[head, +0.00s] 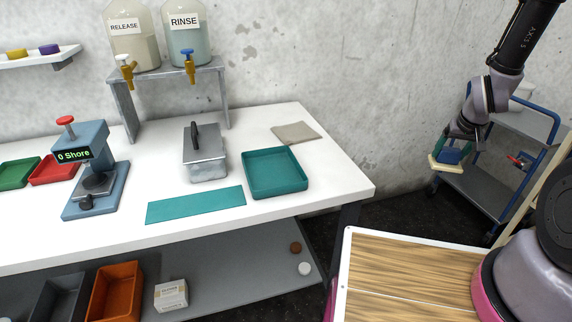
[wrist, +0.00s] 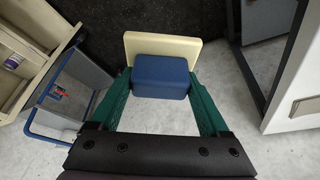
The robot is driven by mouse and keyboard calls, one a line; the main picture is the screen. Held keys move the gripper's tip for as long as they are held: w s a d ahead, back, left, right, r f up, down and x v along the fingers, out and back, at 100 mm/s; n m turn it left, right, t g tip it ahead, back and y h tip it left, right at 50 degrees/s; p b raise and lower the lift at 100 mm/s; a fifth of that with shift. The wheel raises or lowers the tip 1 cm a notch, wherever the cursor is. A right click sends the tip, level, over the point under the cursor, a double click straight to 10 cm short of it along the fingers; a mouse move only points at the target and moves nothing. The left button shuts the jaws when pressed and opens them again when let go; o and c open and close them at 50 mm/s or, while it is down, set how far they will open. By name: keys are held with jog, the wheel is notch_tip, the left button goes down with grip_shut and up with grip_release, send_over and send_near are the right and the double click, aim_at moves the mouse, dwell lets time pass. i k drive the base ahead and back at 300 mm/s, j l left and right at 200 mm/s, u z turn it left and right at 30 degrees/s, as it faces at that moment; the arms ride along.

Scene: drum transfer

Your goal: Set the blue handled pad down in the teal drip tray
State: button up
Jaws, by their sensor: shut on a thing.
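The blue handled pad has a blue block handle (wrist: 162,77) on a cream pad (wrist: 135,45). My gripper (wrist: 160,95) is shut on the blue handle, with its green fingers on either side. In the head view the pad (head: 447,160) hangs from my gripper (head: 455,143) at the right, over the floor in front of the blue cart. The teal drip tray (head: 276,187) sits on the white table near its right end. It looks empty, and the pad is well apart from it.
Left of the tray are a lidded metal box (head: 206,165) and a flat teal mat (head: 196,205). A grey cloth (head: 295,132) lies behind it. A blue cart (head: 500,185) stands at the right. A wooden-topped surface (head: 410,270) is in the foreground.

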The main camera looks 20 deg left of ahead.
aim_at(273, 173)
jog(key=k+l+u, duration=0.5)
jog(key=i+j+u, duration=0.1)
jog(key=u, duration=0.25)
jog(key=i+j+u, duration=0.15)
jog(key=u, duration=0.25)
jog(key=i+j+u, duration=0.1)
jog(key=u, duration=0.25)
